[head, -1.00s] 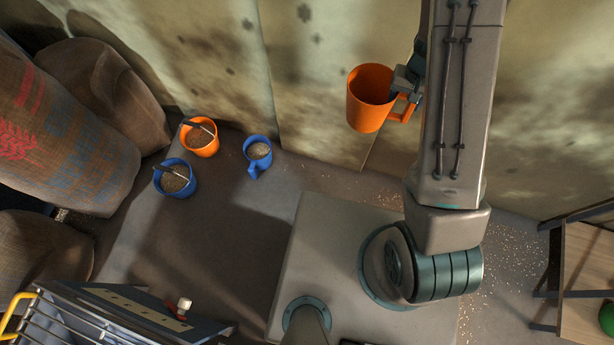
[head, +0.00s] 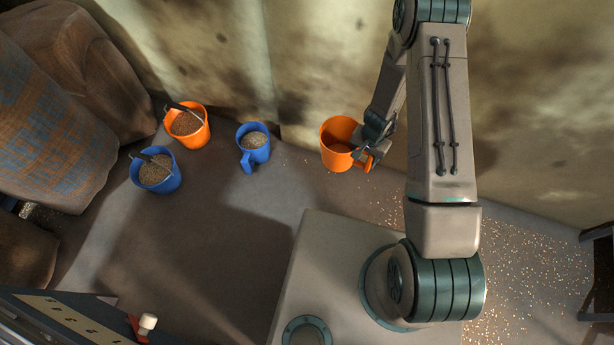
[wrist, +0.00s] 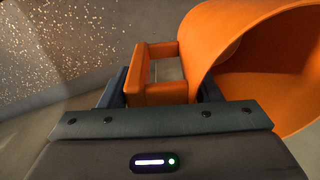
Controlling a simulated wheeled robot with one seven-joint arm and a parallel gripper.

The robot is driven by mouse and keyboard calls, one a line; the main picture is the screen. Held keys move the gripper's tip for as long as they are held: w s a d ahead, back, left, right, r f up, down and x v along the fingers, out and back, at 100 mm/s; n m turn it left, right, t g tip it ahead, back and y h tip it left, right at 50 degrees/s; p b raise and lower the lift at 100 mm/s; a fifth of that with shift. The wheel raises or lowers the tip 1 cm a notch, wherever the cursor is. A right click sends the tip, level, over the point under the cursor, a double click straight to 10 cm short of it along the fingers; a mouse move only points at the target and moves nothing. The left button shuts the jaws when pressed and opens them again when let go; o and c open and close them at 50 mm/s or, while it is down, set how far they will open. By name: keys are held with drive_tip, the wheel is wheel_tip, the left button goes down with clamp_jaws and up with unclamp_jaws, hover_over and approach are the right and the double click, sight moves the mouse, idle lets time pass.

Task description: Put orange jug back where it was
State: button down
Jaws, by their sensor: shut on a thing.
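The orange jug (head: 338,150) is in the middle of the head view, near the wall, with its open top toward the camera and its handle on the right. My gripper (head: 369,156) is shut on the jug's handle. In the wrist view, the jug (wrist: 215,50) fills the upper right and its handle sits between my fingers (wrist: 155,95). The inside that shows looks empty. I cannot tell whether its base touches the floor.
A blue jug (head: 254,148) with grain stands left of the orange jug. An orange bucket (head: 201,137) and a blue bucket (head: 172,181) with grain stand further left, by the sacks (head: 50,130). Grain is scattered on the floor at right. Floor between the jugs is clear.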

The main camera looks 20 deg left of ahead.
drive_tip(key=s+a+f+m+b, duration=0.15)
drive_tip(key=f+b, duration=0.25)
drive_tip(key=f, duration=0.4)
drive_tip(key=s+a+f+b, duration=0.2)
drive_tip(key=f+b, duration=0.2)
drive_tip(key=f, duration=0.4)
drive_tip(key=w+a+f+b, duration=0.5)
drive_tip(key=w+a+f, duration=0.1)
drive_tip(key=a+f, duration=0.3)
drive_tip(key=shift+w+a+f, duration=0.3)
drive_tip(key=shift+w+f, duration=0.1)
drive_tip(key=shift+f, duration=0.25)
drive_tip(key=shift+f+b, duration=0.2)
drive_tip(key=shift+b, duration=0.2)
drive_tip(key=c, duration=0.5)
unclamp_jaws()
drive_tip(key=shift+o, duration=0.2)
drive_tip(key=shift+r, duration=0.15)
